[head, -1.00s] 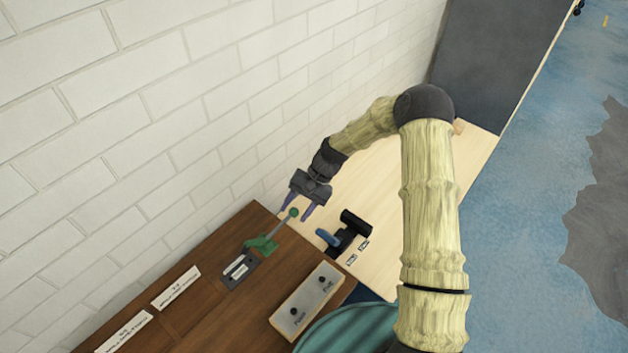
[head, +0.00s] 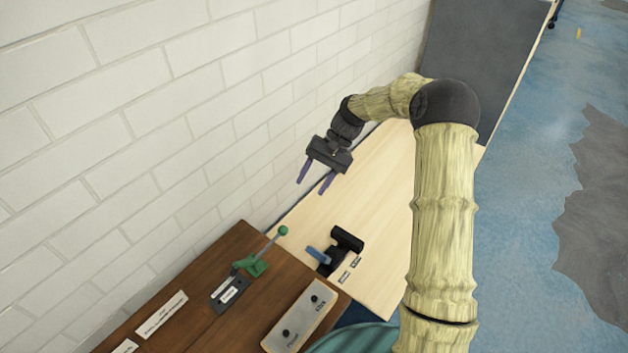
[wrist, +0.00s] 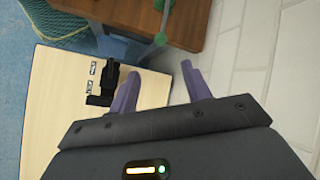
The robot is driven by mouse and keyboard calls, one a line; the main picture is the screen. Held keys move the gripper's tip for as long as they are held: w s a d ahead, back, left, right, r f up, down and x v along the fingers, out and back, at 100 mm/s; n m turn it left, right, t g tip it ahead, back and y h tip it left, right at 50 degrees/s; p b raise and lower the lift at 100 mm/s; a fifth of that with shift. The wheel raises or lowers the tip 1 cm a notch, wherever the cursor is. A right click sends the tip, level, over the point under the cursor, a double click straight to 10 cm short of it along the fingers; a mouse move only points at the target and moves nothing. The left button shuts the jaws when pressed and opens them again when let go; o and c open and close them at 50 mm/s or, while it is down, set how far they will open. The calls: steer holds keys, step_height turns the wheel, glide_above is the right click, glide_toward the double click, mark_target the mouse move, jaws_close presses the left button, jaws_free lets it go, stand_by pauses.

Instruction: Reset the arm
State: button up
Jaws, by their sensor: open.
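My gripper (head: 314,178) is open and empty in the head view. Its two purple fingers point down, above the pale wooden table and close to the white brick wall. My wooden-looking arm reaches in from the bottom right and bends at a dark elbow joint. The wrist view also shows the open gripper (wrist: 158,92), with nothing between its fingers. A green lever with a round knob (head: 283,231) stands on the dark wooden desk (head: 215,260), apart from the gripper. The knob also shows in the wrist view (wrist: 160,39).
A black device with a blue handle (head: 318,255) sits on the pale table (head: 375,185). A grey box with two black buttons (head: 300,318) and white labels (head: 163,314) lie on the desk. A dark grey panel (head: 480,60) stands at the back. The brick wall (head: 170,130) is close on the left.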

stand_by(0.4)
steer(key=s+d+r+t+h, duration=0.2)
steer(key=s+d, duration=0.1)
steer(key=s, duration=0.4)
steer(key=s+d+r+n+t+h+p, duration=0.1)
steer(key=s+d+r+t+h, duration=0.1)
steer(key=s, duration=0.5)
steer(key=s+d+r+n+t+h+p, duration=0.1)
steer(key=s+d+r+t+h, duration=0.1)
steer(key=s+d+r, duration=0.2)
steer(key=s+d, duration=0.1)
steer(key=s, duration=0.2)
steer(key=shift+s+d+t, duration=0.2)
steer(key=shift+s+t, duration=0.15)
steer(key=shift+t, duration=0.05)
